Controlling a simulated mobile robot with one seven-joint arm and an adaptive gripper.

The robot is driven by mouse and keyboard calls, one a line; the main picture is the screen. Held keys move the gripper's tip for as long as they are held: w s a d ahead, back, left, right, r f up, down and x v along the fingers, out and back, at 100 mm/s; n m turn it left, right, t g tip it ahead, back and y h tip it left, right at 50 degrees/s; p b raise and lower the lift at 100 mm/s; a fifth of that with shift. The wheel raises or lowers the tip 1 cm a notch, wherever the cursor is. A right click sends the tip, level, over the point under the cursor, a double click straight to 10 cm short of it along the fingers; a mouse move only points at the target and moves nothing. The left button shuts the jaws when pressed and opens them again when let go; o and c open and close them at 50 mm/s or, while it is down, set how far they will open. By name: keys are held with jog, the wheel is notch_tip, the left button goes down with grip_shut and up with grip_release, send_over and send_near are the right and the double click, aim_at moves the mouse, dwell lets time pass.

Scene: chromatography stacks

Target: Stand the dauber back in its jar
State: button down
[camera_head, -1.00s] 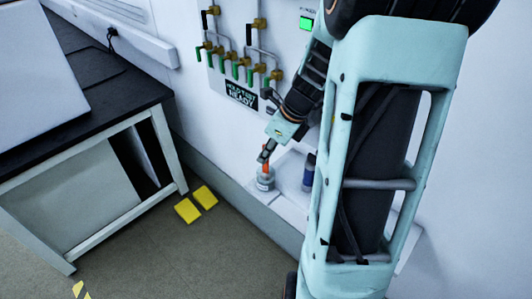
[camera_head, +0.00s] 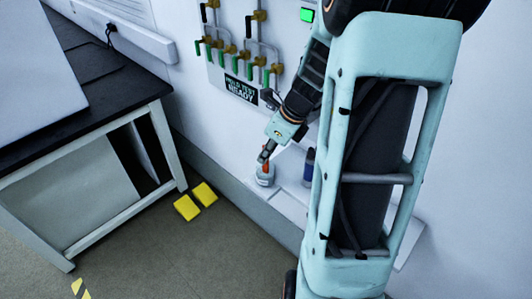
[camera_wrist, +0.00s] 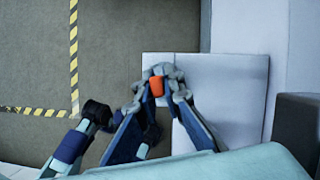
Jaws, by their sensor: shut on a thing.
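My gripper (camera_head: 267,157) points down and is shut on the dauber, whose orange part (camera_head: 265,168) shows between the fingertips. The wrist view also shows the orange part (camera_wrist: 157,86) between my fingertips. The small pale grey jar (camera_head: 264,179) stands on the white ledge directly below the fingertips. The dauber lines up with the jar's mouth in the head view. Its lower end is hidden, so I cannot tell how deep it sits or whether it touches the jar's bottom.
A dark blue bottle (camera_head: 308,166) stands on the white ledge (camera_head: 292,197) right of the jar, close to my arm. A wall panel with valves and pipes (camera_head: 240,55) is behind. A black-topped bench (camera_head: 95,125) stands left. Yellow blocks (camera_head: 187,207) lie on the floor.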

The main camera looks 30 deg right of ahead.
jog(key=c, duration=2)
grip_release()
jog(key=shift+o, duration=0.6)
jog(key=o, duration=0.3)
jog(key=shift+r, duration=0.1)
notch_tip(320, 180, up, 7)
jog(key=p, duration=0.7)
